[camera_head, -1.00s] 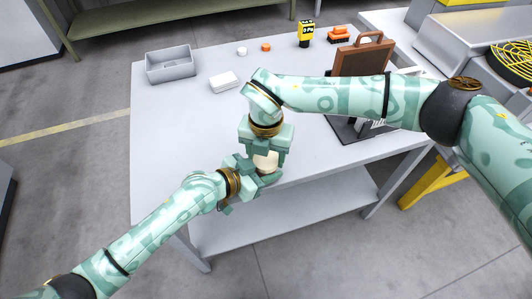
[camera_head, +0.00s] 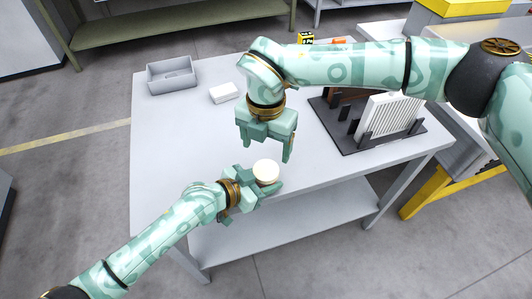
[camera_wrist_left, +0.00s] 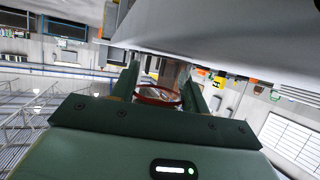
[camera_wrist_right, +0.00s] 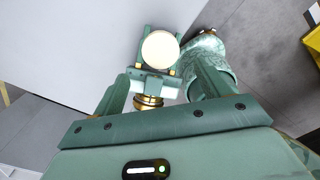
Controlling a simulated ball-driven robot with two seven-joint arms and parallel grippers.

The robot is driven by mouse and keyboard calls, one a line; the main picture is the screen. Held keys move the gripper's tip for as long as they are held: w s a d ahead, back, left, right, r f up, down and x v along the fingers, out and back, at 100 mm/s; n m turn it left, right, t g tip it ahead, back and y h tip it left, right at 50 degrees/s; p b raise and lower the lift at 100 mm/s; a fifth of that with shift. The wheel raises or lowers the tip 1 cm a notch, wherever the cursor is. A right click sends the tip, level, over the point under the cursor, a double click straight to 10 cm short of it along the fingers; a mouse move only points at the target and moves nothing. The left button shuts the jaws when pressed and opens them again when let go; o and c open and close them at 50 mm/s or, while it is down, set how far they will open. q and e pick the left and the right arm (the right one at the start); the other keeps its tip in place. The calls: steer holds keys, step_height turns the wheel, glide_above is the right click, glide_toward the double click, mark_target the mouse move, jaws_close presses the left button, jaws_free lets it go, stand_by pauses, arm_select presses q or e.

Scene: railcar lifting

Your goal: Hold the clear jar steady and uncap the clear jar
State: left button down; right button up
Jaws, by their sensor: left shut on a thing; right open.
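The clear jar (camera_wrist_left: 160,92) shows in the left wrist view between the fingers of my left gripper (camera_wrist_left: 163,88), with a red ring around it. In the head view my left gripper (camera_head: 262,182) is shut on the jar near the table's front edge. A round cream lid (camera_head: 266,170) faces up there and hides most of the jar. The right wrist view also shows the lid (camera_wrist_right: 160,50), sitting within my left gripper. My right gripper (camera_head: 264,152) is open and empty, fingers pointing down, above and slightly behind the lid.
A grey bin (camera_head: 171,78) and a white box (camera_head: 224,92) stand at the table's back left. A black rack (camera_head: 358,140) with a white slatted piece (camera_head: 388,116) stands at the right. My right arm covers part of the table's back. The left middle is clear.

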mark_target(266, 170)
step_height(266, 170, down, 8)
steer(key=c, duration=1.1)
steer(key=shift+o, duration=0.2)
steer(key=n, duration=0.3)
steer(key=o, duration=1.1)
steer(key=shift+r, duration=0.1)
